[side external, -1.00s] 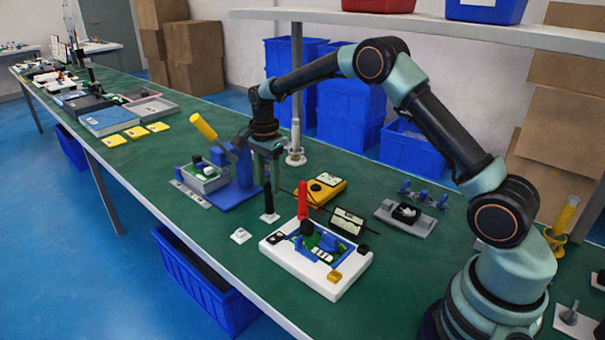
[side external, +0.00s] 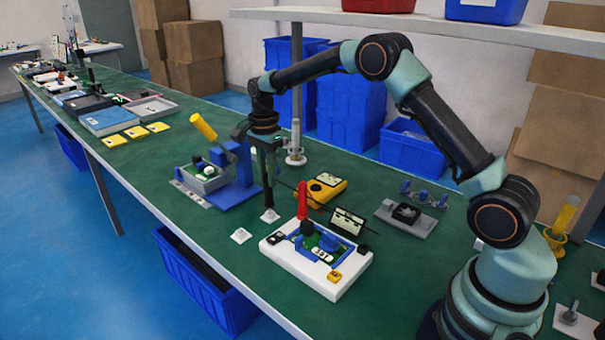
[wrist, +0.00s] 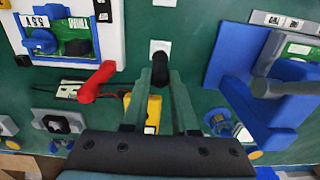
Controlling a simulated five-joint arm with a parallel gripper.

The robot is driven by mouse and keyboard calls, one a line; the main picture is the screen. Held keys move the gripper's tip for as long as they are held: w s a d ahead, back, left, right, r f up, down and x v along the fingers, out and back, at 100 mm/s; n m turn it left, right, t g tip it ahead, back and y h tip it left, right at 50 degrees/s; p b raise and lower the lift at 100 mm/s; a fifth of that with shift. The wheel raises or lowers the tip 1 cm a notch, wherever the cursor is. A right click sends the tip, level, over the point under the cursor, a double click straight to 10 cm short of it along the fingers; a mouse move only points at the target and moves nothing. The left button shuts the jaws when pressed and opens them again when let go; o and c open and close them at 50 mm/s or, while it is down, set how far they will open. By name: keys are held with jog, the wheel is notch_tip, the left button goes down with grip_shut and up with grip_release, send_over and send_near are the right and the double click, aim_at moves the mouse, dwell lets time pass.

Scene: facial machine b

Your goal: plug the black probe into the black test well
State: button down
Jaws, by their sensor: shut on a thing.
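My gripper (side external: 267,172) is shut on the black probe (side external: 268,195), which hangs upright with its lower end just above a small white tile (side external: 269,215). In the wrist view the probe's dark end (wrist: 160,70) sits between the fingertips, in front of the tile (wrist: 160,48). The white test fixture (side external: 320,278) is to the right and nearer the camera. A black block at its left corner (side external: 276,239) looks like the black test well; its opening is too small to make out. My gripper is left of and behind that block.
A red probe (side external: 303,203) stands at the fixture's back edge. A small meter (side external: 347,222) and a yellow meter (side external: 322,187) lie behind. A blue stand with a yellow handle (side external: 230,172) is left of my gripper. Another white tile (side external: 241,236) lies in front, amid clear green bench.

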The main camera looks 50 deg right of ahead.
notch_tip(320, 180, up, 5)
jog(key=shift+f, duration=0.1)
dwell(0.4)
notch_tip(320, 180, up, 9)
jog(key=s+d+r+n, duration=0.25)
jog(key=s+n, duration=0.35)
jog(key=s, duration=0.3)
jog(key=s+f+n, duration=0.3)
jog(key=s+n, duration=0.9)
jog(key=s, duration=0.6)
jog(key=shift+w+d+f, duration=0.1)
jog(key=shift+f, duration=2.45)
